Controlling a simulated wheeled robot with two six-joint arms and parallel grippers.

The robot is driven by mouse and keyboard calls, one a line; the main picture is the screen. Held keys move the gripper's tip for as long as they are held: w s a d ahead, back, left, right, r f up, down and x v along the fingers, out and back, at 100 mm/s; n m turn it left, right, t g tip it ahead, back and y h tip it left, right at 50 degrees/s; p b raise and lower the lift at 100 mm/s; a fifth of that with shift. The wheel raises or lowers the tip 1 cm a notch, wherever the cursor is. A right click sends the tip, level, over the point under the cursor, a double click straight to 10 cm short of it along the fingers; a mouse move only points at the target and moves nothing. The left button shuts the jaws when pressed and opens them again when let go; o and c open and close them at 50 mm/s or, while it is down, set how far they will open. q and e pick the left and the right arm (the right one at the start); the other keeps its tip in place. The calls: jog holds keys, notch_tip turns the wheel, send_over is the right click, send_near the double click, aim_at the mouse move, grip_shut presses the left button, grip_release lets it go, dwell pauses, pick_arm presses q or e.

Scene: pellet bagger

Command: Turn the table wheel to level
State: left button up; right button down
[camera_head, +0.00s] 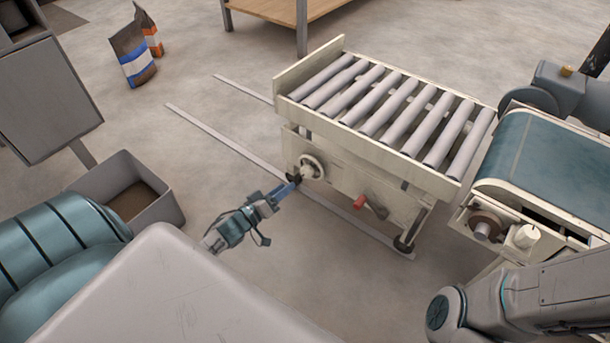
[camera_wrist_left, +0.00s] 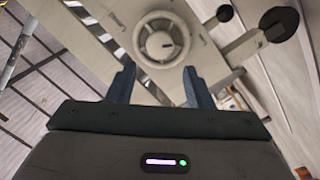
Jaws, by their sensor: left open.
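The table wheel (camera_head: 311,167) is a round, pale handwheel on the near side of the roller table (camera_head: 365,160). In the left wrist view the wheel (camera_wrist_left: 166,40) shows ahead of the fingers, with its hub and ring facing me. My left gripper (camera_head: 284,190) is just below and left of the wheel in the head view. In the left wrist view the left gripper (camera_wrist_left: 158,82) has its two blue fingers apart with nothing between them. I cannot tell from these views whether a finger touches the wheel. My right gripper is not in view.
A conveyor with a green belt (camera_head: 545,165) stands right of the roller table. A red handle (camera_head: 360,201) is on the table's frame, right of the wheel. A grey bin (camera_head: 160,195) stands at left, and two bags (camera_head: 133,55) stand behind on the floor.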

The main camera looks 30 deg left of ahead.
aim_at(304, 173)
pick_arm(q)
jog(key=w, duration=0.2)
jog(key=w+d+b, duration=0.1)
jog(key=w, duration=0.2)
jog(key=w+b, duration=0.1)
jog(key=w, duration=0.2)
jog(key=shift+d, duration=0.2)
jog(key=c, duration=0.7)
